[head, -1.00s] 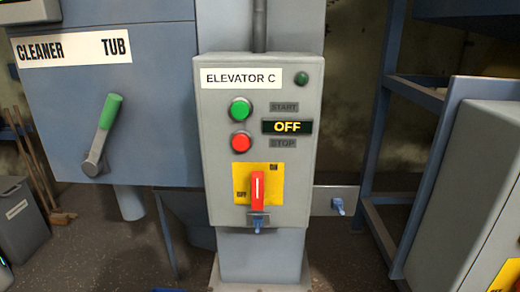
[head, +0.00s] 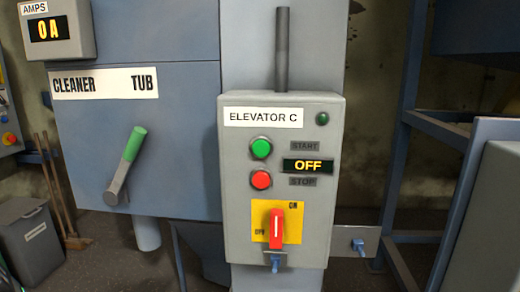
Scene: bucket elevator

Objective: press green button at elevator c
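The grey control box labelled ELEVATOR C (head: 235,205) is mounted on a blue-grey column in the middle of the head view. Its green START button (head: 261,148) sits at the upper left, above the red STOP button (head: 261,180). The display (head: 307,165) reads OFF. A dark green lamp (head: 322,118) at the upper right looks unlit. A red rotary switch handle (head: 277,226) stands upright on a yellow plate, with a blue piece below it. My gripper is not in view.
Left of the box is a blue cabinet labelled CLEANER TUB (head: 105,83) with a green-handled lever (head: 126,165) sticking out. An AMPS meter (head: 57,28) reads 0 A at the upper left. A grey bin (head: 30,242) stands lower left. Another grey box (head: 495,220) is at the right edge.

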